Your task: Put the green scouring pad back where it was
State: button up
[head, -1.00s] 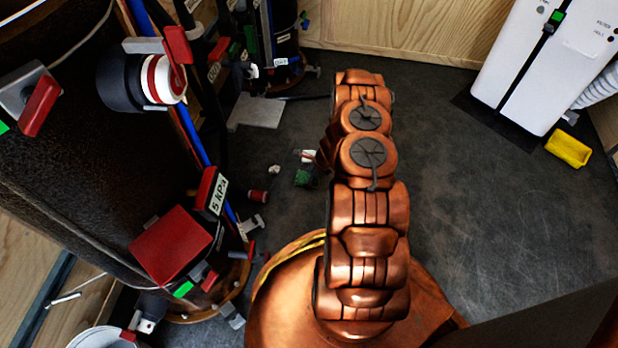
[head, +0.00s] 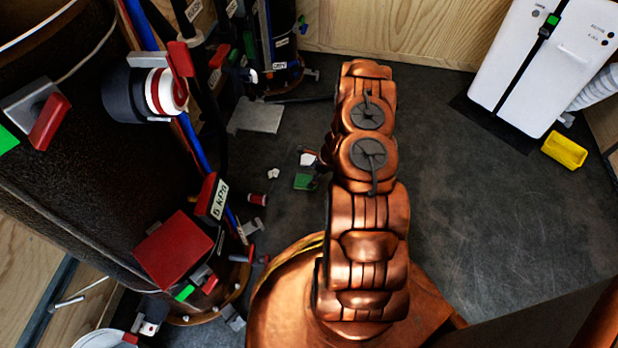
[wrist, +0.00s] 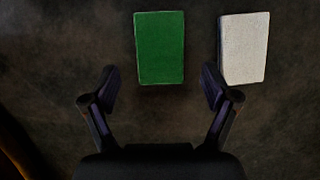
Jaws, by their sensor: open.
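The green scouring pad (wrist: 160,48) lies flat on the dark floor in the upper middle of the wrist view. A green patch that looks like the same pad (head: 305,182) shows just left of my arm in the head view. My gripper (wrist: 160,82) is open and empty. In the wrist view its two fingers stand apart, with the pad ahead of the gap between them. I cannot tell the gripper's height above the floor. In the head view my copper arm hides the gripper.
A white pad (wrist: 243,48) lies beside the green one, to its right. Left in the head view stands a dark tank with a red box (head: 173,248) and valves. A white unit (head: 540,62) and a yellow tray (head: 564,151) are at right. The floor right of my arm is clear.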

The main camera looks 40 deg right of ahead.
jog(key=p+v, duration=0.1)
jog(key=v, duration=0.6)
jog(key=shift+p, duration=0.4)
